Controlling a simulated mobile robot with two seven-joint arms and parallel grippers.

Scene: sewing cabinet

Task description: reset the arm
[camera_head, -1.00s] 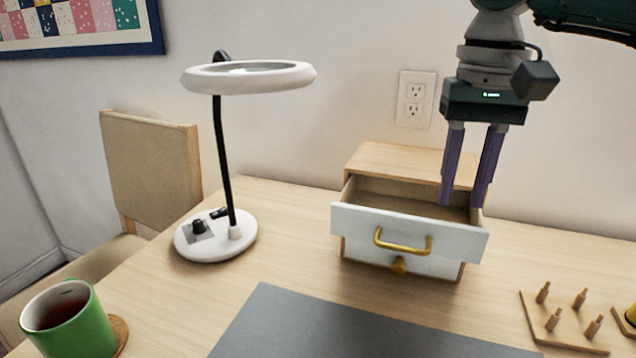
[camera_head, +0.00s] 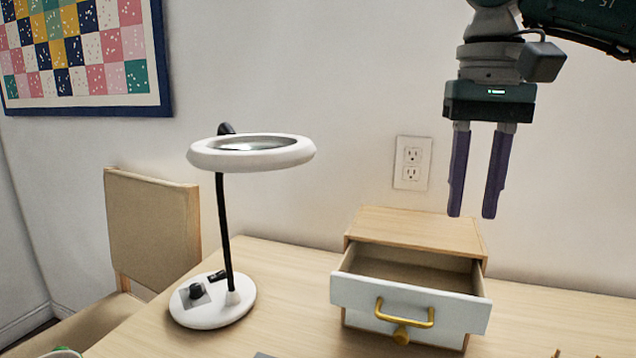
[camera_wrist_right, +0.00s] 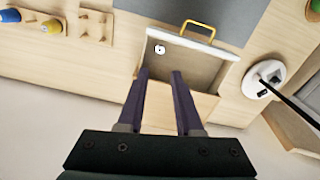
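My right gripper (camera_head: 473,214) hangs fingers down, open and empty, above the small wooden cabinet (camera_head: 415,228). Its two purple fingers are apart with wall showing between them, and they touch nothing. In the right wrist view the open gripper (camera_wrist_right: 160,74) points toward the pulled-out drawer. The drawer (camera_head: 410,303) has a white front and a brass handle (camera_head: 404,314). A small white item with a dark mark (camera_wrist_right: 160,48) lies inside the drawer in the right wrist view. The head view does not show that item. My left gripper is in neither view.
A white magnifier lamp (camera_head: 252,153) stands on the table left of the cabinet. A wooden chair (camera_head: 152,230) is at the far left. A pegged wooden rack (camera_wrist_right: 95,24) and spools (camera_wrist_right: 50,27) sit beside the drawer in the wrist view.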

